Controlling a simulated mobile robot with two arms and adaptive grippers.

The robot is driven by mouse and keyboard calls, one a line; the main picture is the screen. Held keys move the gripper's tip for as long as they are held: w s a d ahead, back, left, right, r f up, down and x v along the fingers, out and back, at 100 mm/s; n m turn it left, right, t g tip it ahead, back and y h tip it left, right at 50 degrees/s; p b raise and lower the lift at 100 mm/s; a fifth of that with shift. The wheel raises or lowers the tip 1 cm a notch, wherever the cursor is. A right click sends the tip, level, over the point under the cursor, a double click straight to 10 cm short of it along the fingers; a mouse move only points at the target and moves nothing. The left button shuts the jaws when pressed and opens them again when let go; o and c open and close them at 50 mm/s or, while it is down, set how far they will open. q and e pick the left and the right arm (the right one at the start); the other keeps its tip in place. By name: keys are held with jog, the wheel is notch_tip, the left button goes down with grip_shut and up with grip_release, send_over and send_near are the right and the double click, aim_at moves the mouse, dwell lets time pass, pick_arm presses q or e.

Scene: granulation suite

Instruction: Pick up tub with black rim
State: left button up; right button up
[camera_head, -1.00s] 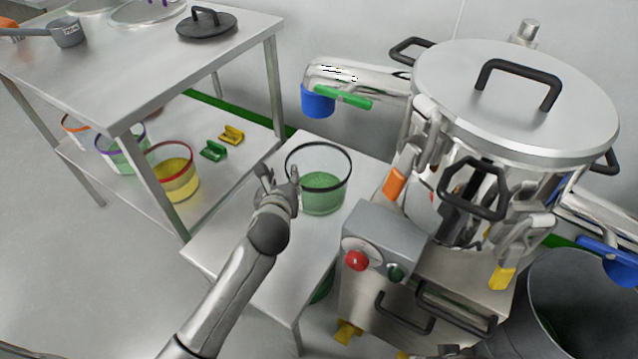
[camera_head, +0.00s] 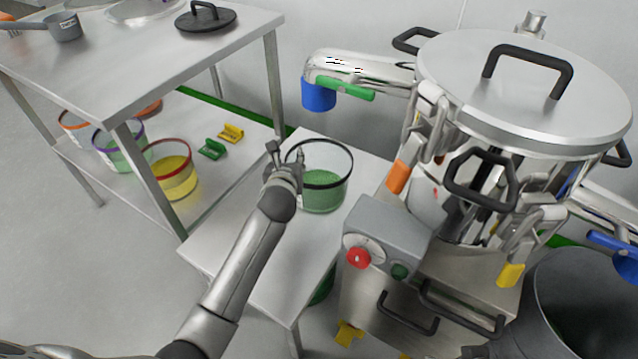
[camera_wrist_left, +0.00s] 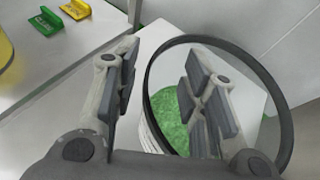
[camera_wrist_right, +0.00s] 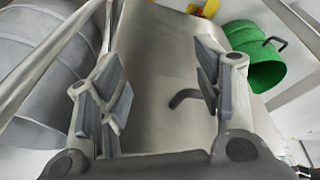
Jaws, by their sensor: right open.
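The clear tub with a black rim (camera_head: 342,178) holds green granules and stands upright on the low steel table. My left gripper (camera_head: 286,156) is at the tub's left side, level with its rim. In the left wrist view the tub's black rim (camera_wrist_left: 287,120) is large, and the open fingers (camera_wrist_left: 163,75) stand on either side of its near wall. One finger is outside and the other appears over the opening; I cannot tell whether they touch it. My right gripper (camera_wrist_right: 157,75) is open and empty in its wrist view, in front of a steel surface with a dark handle.
A steel vessel with a lid (camera_head: 520,90) and a control box (camera_head: 385,235) stand right of the tub. A blue-capped pipe (camera_head: 318,95) juts out behind it. A shelf at left holds a yellow-filled tub (camera_head: 175,180) and other tubs. The low table's front (camera_head: 235,240) is bare.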

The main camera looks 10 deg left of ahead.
aim_at(291, 153)
pick_arm(q)
jog(key=b+x, duration=0.1)
jog(key=x, duration=0.2)
jog(key=shift+w+f, duration=0.2)
jog(key=shift+w, duration=0.05)
grip_shut()
jog(key=shift+r, duration=0.1)
